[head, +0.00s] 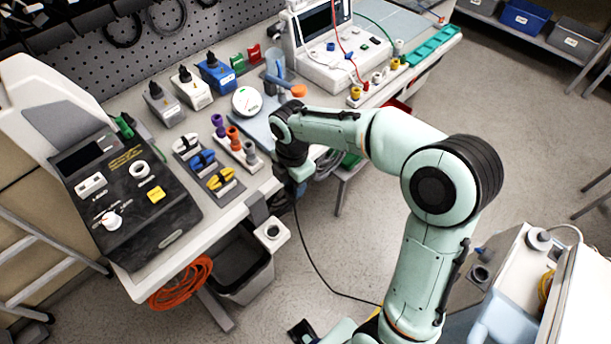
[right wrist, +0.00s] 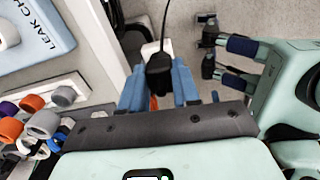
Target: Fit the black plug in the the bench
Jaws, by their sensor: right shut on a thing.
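My right gripper (head: 292,172) is at the front edge of the bench (head: 128,285). In the right wrist view its blue fingers are shut on the black plug (right wrist: 158,75), whose cord (right wrist: 165,25) leads away from the gripper. In the head view the plug is hidden by my wrist, and the cord (head: 312,250) hangs to the floor. A white bracket with a round dark opening (head: 272,232) sticks out at the bench front, apart from the gripper.
Coloured cylindrical connectors (head: 233,137) stand on the bench near my right gripper. A black control box (head: 125,195) fills the left end, and a white instrument (head: 325,50) stands at the back. A grey bin (head: 240,268) and orange cable coil (head: 180,283) are below the front edge.

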